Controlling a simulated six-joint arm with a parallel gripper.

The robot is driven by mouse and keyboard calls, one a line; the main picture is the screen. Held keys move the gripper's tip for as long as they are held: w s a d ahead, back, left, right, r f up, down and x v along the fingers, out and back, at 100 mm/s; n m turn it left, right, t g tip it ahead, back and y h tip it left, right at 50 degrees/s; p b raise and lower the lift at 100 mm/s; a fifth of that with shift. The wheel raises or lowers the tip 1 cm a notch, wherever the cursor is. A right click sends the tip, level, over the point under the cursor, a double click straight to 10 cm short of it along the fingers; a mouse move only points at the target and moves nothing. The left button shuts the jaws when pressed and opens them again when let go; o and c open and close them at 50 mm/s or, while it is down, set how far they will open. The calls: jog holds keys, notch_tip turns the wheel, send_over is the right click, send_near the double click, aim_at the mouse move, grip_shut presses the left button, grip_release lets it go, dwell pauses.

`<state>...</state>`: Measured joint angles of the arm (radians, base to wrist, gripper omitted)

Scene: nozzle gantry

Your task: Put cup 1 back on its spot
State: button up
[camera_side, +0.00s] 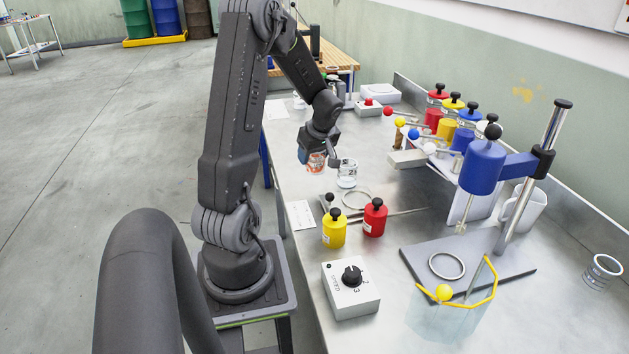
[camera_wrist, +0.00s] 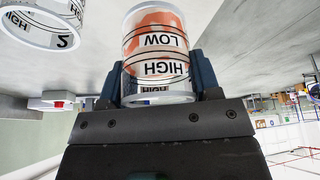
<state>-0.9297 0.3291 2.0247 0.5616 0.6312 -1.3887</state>
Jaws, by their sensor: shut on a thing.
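My gripper (camera_side: 314,158) is shut on a clear cup (camera_side: 316,166) with orange-red contents, near the left edge of the metal bench. The wrist view shows that cup (camera_wrist: 157,45) between the two fingers, with LOW and HIGH marks; no number on it is readable. A clear cup marked 2 (camera_side: 347,174) stands just right of the held cup; it also shows in the wrist view (camera_wrist: 45,18). A metal ring (camera_side: 357,198) lies on the bench in front of cup 2. I cannot tell which spot belongs to cup 1, nor whether the held cup touches the bench.
Yellow (camera_side: 334,230) and red (camera_side: 375,218) pots stand nearer the camera, beside a dial box (camera_side: 351,289). The nozzle row (camera_side: 430,148) and blue-headed stirrer (camera_side: 484,166) are to the right. A second ring (camera_side: 446,266) lies on the grey plate (camera_side: 515,262). Another cup (camera_side: 602,271) is far right.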

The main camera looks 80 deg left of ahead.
jog(key=shift+f, duration=3)
jog(key=shift+f, duration=0.1)
jog(key=o, duration=1.1)
jog(key=shift+c, duration=0.2)
jog(key=v, duration=1.2)
jog(key=w+d+r+m+t, duration=0.2)
jog(key=d+r+m, duration=0.25)
jog(key=d, duration=0.35)
jog(key=w+d+r+m+t, duration=0.1)
jog(key=d+r+m+t, duration=0.15)
jog(key=d+m, duration=0.4)
jog(key=s+d+r+m+t+h, duration=0.1)
jog(key=s+d+r+m+h, duration=0.1)
jog(key=d+m, duration=0.3)
jog(key=s+d+r+m+t+h, duration=0.1)
jog(key=s+d+m, duration=0.3)
jog(key=d, duration=0.9)
jog(key=shift+s+d+r+m+h, duration=0.2)
jog(key=shift+s+r+m+h, duration=0.2)
jog(key=shift+r+m+h, duration=0.35)
